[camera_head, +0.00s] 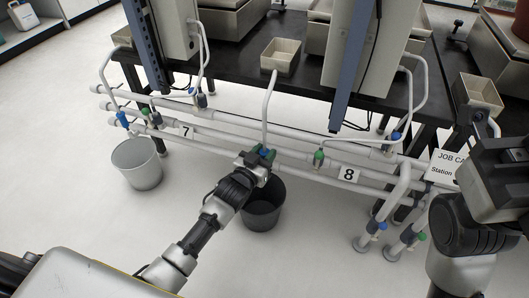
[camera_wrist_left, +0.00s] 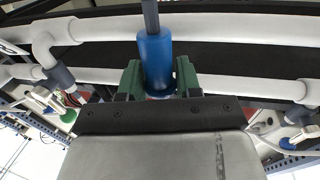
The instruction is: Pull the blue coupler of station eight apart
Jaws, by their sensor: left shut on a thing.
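A blue coupler (camera_wrist_left: 155,60) on a grey stem sits between the green fingers of my left gripper (camera_wrist_left: 159,82), which is shut on it. In the head view my left gripper (camera_head: 259,157) is at the low end of a white hose between signs 7 and 8, and mostly hides the coupler. The number 8 sign (camera_head: 348,174) is on the pipes to its right. Whether the coupler's halves are apart cannot be told. My right arm's dark hand (camera_head: 500,175) is at the right edge; its fingers are not clear.
A dark bucket (camera_head: 263,208) stands on the floor just under and behind my left gripper. A grey bucket (camera_head: 137,163) stands to the left. A green coupler (camera_head: 319,158) and another blue coupler (camera_head: 395,136) are to the right. White pipes run below the black bench. The front floor is clear.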

